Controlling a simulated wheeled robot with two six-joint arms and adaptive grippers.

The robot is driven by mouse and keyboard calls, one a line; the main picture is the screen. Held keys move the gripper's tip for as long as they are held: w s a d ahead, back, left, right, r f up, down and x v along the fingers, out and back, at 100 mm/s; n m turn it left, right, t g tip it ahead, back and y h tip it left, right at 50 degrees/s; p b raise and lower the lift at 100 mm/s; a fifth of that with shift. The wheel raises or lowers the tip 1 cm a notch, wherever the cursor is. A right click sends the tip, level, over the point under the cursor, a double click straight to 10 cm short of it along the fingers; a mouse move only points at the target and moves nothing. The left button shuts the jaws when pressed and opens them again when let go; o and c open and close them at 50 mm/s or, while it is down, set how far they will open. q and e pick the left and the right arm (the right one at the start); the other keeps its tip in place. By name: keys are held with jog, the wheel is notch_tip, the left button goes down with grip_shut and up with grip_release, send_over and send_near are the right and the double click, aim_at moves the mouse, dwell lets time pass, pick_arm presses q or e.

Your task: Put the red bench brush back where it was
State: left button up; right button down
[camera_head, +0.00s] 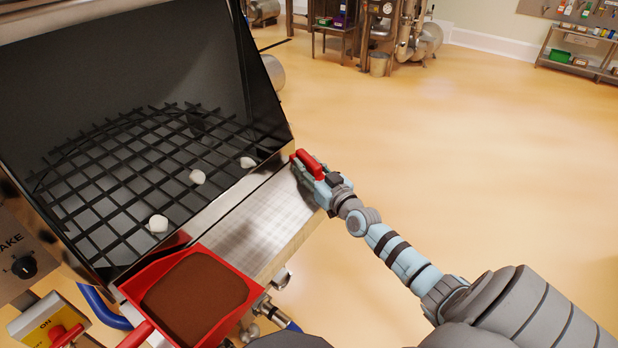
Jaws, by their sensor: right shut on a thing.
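My right gripper (304,176) is shut on the red bench brush (310,164), at the right end of the hopper's steel front ledge. Only a red part of the brush shows above the fingers; the rest is hidden by the gripper. I cannot tell whether the brush touches the ledge (262,207). My left gripper is not in view.
The open hopper has a dark grid (125,165) with several white lumps, one of them a lump (197,177) near the middle. A red scoop (236,321) with brown powder is at the ledge's left end. A control panel (22,250) is at left. Floor on the right is clear.

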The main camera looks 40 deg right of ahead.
jog(key=shift+w+r, duration=0.1)
jog(key=shift+w, duration=0.05)
jog(key=shift+f, duration=0.2)
jog(key=c, duration=1.4)
grip_release()
jog(key=shift+o, duration=1.4)
jog(key=shift+r, duration=0.1)
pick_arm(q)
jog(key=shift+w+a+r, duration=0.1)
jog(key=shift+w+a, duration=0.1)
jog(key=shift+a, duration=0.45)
